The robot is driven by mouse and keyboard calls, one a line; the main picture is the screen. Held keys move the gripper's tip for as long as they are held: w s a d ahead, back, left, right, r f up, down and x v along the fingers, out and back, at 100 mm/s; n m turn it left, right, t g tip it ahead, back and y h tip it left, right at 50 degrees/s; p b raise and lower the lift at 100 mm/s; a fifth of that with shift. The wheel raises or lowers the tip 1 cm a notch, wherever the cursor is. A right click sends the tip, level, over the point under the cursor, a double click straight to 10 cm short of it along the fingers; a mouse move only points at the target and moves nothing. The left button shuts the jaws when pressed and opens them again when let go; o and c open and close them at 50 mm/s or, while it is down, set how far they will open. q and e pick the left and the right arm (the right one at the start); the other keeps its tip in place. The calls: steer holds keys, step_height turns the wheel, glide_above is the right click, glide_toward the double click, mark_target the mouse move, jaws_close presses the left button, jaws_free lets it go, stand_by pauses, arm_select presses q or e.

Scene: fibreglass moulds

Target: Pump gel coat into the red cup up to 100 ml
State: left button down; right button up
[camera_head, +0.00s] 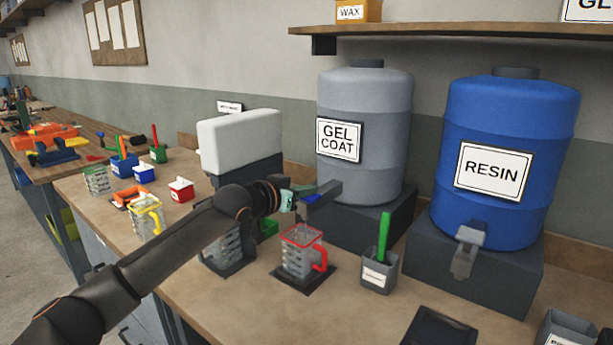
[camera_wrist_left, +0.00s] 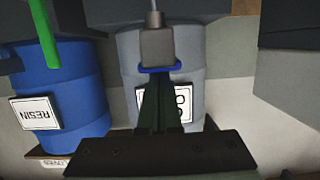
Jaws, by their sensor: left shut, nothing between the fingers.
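The red cup (camera_head: 303,257), a clear measuring cup with red rim and handle, stands upright on a dark square pad (camera_head: 318,287) in the head view. The grey gel coat drum (camera_head: 365,110) stands behind it on a dark block. Its tap (camera_head: 322,201) with a blue part reaches out above the cup. My left gripper (camera_head: 298,204) is shut and empty, its tips at the tap. In the upside-down left wrist view, the closed fingers (camera_wrist_left: 160,95) point at the blue part (camera_wrist_left: 160,68) of the tap. A thin pale line leaves the tap's outlet; the cup's fill level is unreadable. My right gripper is not in view.
A blue resin drum (camera_head: 510,140) with its own tap stands at right. A grey holder (camera_head: 378,273) with a green stick is right of the red cup. A yellow-rimmed cup (camera_head: 147,217) and small coloured containers stand left. A dark flat tray (camera_head: 440,328) lies in front.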

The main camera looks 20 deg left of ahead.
arm_select(q)
steer(key=shift+f, duration=0.2)
stand_by(0.5)
steer(key=shift+r+p, duration=0.5)
steer(key=shift+p, duration=0.05)
step_height(320, 180, up, 4)
steer(key=p, duration=0.4)
steer(key=shift+p, duration=0.35)
steer(key=shift+s+a+f+b, duration=0.25)
steer(key=shift+s+f+b, duration=0.05)
steer(key=shift+s+b, duration=0.3)
steer(key=b+v, duration=0.1)
steer(key=v, duration=0.7)
steer(key=shift+s+r, duration=0.25)
steer(key=shift+s, duration=0.05)
